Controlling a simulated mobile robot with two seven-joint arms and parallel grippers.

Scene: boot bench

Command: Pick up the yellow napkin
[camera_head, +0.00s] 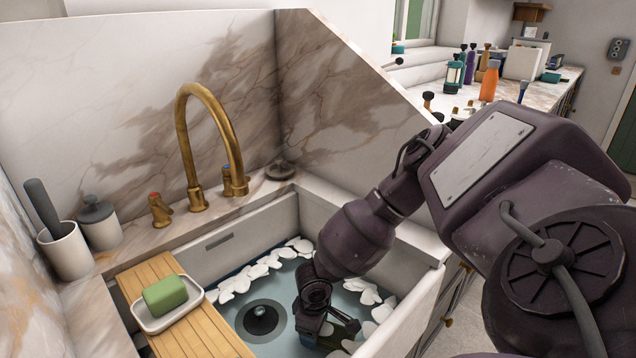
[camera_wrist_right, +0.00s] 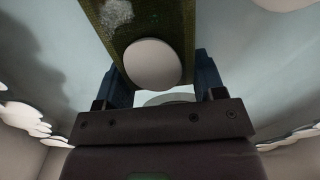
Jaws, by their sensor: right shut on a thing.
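My right gripper (camera_head: 316,322) is low in the sink, over the water near its front right. In the right wrist view its two blue fingers (camera_wrist_right: 160,75) stand on either side of an olive-yellow, rough-textured piece (camera_wrist_right: 165,20), and they are shut on it. No clearly yellow napkin shows elsewhere. My left gripper is not in view.
A wooden board (camera_head: 215,335) spans the sink's left side, with green soap (camera_head: 165,294) in a white dish (camera_head: 190,301). A brass faucet (camera_head: 183,130) arches behind.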

